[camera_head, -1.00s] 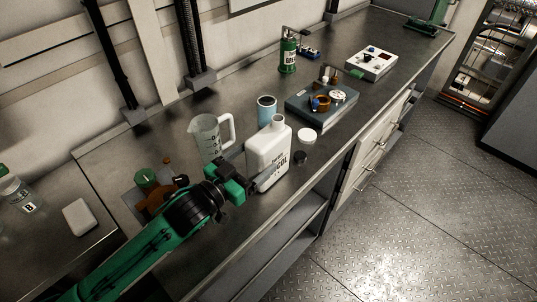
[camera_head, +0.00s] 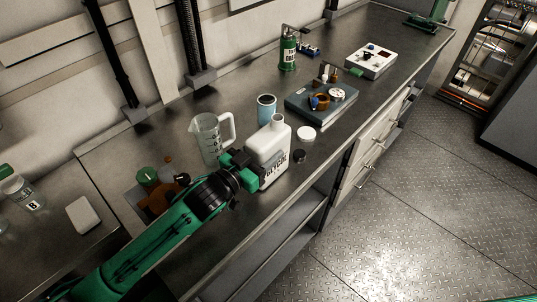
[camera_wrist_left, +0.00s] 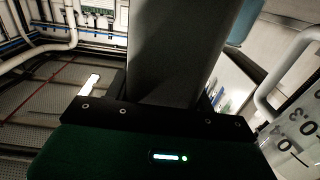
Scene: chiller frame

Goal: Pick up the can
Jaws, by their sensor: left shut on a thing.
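The can is a white jug-shaped container (camera_head: 270,147) with dark lettering, upright at the middle of the bench in the head view. My left gripper (camera_head: 252,164) reaches it from the lower left and is shut on its body; the fingertips are partly hidden. In the left wrist view the can (camera_wrist_left: 185,50) fills the space ahead of the gripper as a shaded grey upright face. The can's base is at bench height or very near it; I cannot tell whether it touches. My right gripper is not in view.
A clear measuring jug (camera_head: 207,138) stands close left of the can. A blue cup (camera_head: 266,108) is behind it. A white lid (camera_head: 306,134) and a dark cap (camera_head: 299,156) lie to its right. A blue-grey case (camera_head: 322,103) sits farther back. The bench front edge is near.

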